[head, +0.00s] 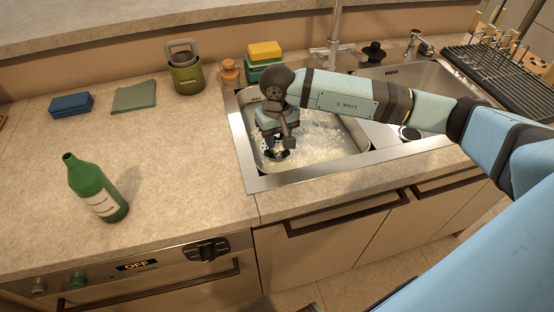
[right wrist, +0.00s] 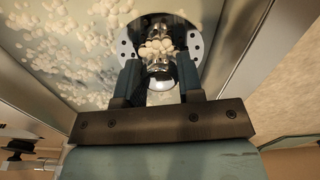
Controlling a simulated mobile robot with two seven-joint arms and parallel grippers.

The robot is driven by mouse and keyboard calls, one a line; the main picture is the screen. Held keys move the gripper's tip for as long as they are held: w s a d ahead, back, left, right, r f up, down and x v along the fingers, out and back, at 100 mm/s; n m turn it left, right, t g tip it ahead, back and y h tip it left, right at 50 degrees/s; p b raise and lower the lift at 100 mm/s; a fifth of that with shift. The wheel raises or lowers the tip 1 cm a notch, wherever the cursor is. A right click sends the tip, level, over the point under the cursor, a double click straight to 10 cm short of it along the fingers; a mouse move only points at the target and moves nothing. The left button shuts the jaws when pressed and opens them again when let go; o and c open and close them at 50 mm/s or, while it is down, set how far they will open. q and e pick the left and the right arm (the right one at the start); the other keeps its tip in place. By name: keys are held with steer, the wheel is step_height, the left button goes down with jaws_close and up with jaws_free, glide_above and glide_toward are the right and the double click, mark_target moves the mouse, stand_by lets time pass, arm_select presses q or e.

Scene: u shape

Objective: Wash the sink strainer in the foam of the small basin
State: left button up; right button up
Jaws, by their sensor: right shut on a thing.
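The small basin (head: 243,122) is the left bowl of the steel sink, with white foam (head: 325,135) over its floor and water. My right gripper (head: 277,152) reaches down into its left front part. In the right wrist view its fingers (right wrist: 160,82) are shut on the sink strainer (right wrist: 160,70), a shiny metal piece with clumps of foam on it. A round metal plate with holes (right wrist: 205,42) shows around the strainer; I cannot tell whether it is part of it. Foam (right wrist: 85,45) also shows beside it. My left gripper is not in view.
A larger basin (head: 440,85) with a dark drain (head: 410,132) lies to the right. Sponges (head: 265,52) and a brown bottle (head: 229,70) are near the rim.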

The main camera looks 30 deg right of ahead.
mark_target(277, 136)
step_height(277, 136, up, 4)
steer(key=shift+f+p, duration=0.1)
steer(key=shift+p, duration=0.55)
step_height(277, 136, up, 4)
steer(key=shift+r+p, duration=0.1)
steer(key=shift+p, duration=0.7)
steer(key=shift+r, duration=0.45)
arm_select(q)
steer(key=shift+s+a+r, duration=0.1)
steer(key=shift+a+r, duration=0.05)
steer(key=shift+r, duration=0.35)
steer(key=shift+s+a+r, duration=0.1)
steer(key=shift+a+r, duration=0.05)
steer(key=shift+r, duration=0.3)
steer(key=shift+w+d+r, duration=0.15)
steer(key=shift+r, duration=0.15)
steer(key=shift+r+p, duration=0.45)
steer(key=shift+p, duration=0.3)
arm_select(e)
step_height(277, 136, up, 3)
steer(key=shift+r, duration=0.1)
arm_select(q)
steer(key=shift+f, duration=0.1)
